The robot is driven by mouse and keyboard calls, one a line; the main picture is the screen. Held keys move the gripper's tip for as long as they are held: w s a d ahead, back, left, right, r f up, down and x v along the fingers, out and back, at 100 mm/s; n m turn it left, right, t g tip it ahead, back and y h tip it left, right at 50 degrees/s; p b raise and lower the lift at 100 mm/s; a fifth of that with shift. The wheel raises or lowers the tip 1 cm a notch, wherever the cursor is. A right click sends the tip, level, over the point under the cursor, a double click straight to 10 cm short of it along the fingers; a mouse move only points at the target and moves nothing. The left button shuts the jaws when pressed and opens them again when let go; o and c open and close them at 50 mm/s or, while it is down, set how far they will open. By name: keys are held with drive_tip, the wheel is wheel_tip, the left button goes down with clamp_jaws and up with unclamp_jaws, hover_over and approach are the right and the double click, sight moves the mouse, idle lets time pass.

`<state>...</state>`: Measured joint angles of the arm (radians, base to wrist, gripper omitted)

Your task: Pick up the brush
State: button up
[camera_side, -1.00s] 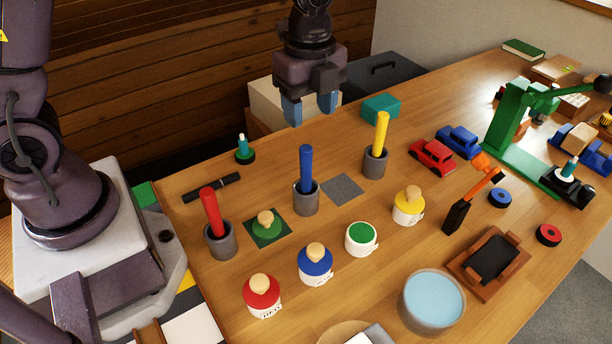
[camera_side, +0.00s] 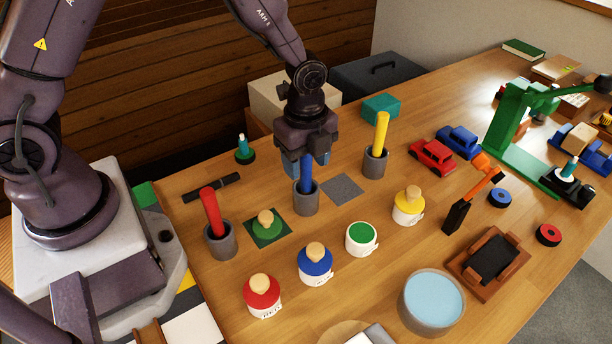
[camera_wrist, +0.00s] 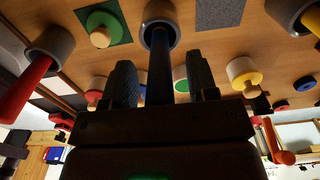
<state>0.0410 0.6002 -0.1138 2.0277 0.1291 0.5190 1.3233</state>
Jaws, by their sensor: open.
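Three brush-like handles stand in grey cups: a red one (camera_side: 210,211), a blue one (camera_side: 306,174) and a yellow one (camera_side: 381,132). My gripper (camera_side: 307,163) is open, lowered over the blue handle, and covers its top in the side view. In the wrist view, the blue handle (camera_wrist: 160,72) stands between my two fingers (camera_wrist: 161,82), with a gap on each side. The blue handle's lower end is inside its grey cup (camera_side: 306,201). The red handle (camera_wrist: 28,85) also shows at the left of the wrist view. Any bristles are hidden.
Pots with red (camera_side: 262,296), blue (camera_side: 316,267), green (camera_side: 361,238) and yellow (camera_side: 408,208) tops stand in front of the cups. A green square (camera_side: 285,228) and a grey square (camera_side: 342,187) flank the blue handle's cup. Toy cars and a green crane stand right.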

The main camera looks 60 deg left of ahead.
clamp_jaws()
drive_tip(key=shift+r, duration=0.1)
